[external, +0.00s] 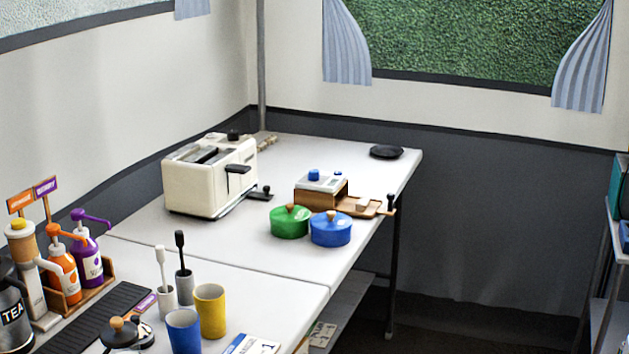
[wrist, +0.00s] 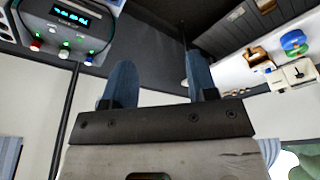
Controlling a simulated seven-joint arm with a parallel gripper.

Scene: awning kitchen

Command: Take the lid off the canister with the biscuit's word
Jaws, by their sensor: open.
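A canister (external: 14,315) with a dark label reading TEA stands at the left edge of the external view, partly cut off. A dark round piece with a wooden knob (external: 119,330) shows at the bottom edge; I cannot tell what lies under it. No biscuit with a readable word shows. A small pale block (external: 362,204) lies on a wooden board, too small to identify. My gripper (wrist: 157,70) shows only in the wrist view, its two blue fingers apart with nothing between them, away from the canister.
A green pot (external: 289,222) and a blue pot (external: 330,229) stand near a cream toaster (external: 209,177). Yellow (external: 210,311) and blue (external: 183,331) cups, brushes and pump bottles (external: 90,255) crowd the near table. A device with a lit display (wrist: 70,18) shows in the wrist view.

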